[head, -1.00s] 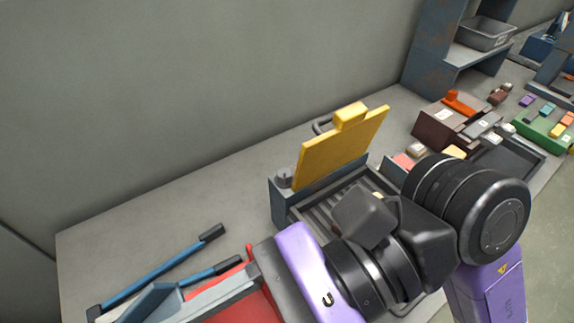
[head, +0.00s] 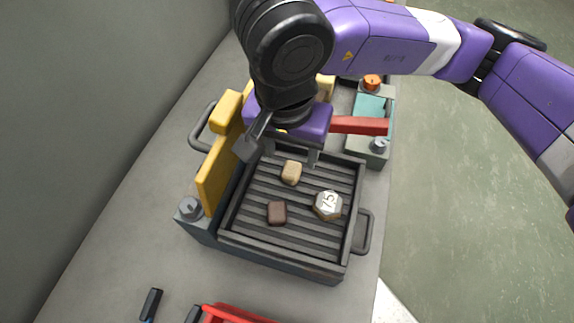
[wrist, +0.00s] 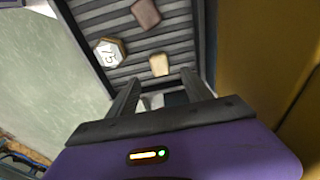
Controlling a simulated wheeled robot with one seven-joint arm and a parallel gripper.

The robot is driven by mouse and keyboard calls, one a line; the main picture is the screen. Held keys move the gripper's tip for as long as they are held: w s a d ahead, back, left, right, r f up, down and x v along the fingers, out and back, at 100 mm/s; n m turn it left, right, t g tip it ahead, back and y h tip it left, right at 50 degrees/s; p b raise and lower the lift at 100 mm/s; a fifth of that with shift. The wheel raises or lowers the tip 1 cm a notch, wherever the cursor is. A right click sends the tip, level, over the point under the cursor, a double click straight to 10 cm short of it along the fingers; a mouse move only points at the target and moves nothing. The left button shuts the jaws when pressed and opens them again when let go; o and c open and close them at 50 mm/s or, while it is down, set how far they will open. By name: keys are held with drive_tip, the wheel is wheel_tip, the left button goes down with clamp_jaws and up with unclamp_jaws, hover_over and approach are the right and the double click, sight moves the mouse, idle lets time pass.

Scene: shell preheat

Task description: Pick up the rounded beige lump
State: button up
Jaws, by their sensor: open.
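The rounded beige lump (head: 291,172) lies on the dark ribbed floor of a shallow tray (head: 240,238). My gripper (head: 290,152) is open above the tray's far part, its fingers pointing down close to the lump. In the wrist view, the lump (wrist: 159,64) shows just beyond and between the two fingertips (wrist: 160,76). Nothing is held. How high the fingertips are above the lump is hard to tell.
A dark brown block (head: 277,212) and a hexagonal piece marked 75 (head: 328,205) lie nearby in the tray. A raised yellow lid (head: 215,173) stands along the left side. A red bar (head: 360,125) and a green-grey box (head: 366,149) stand beyond.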

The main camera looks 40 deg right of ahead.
sight(291, 169)
drive_tip(key=shift+w+d+f, duration=0.15)
drive_tip(key=shift+d+f, duration=0.05)
drive_tip(key=shift+f, duration=1.3)
drive_tip(key=shift+w+d+f, duration=0.1)
drive_tip(key=shift+d+f, duration=0.05)
drive_tip(key=shift+f, duration=1.35)
clamp_jaws()
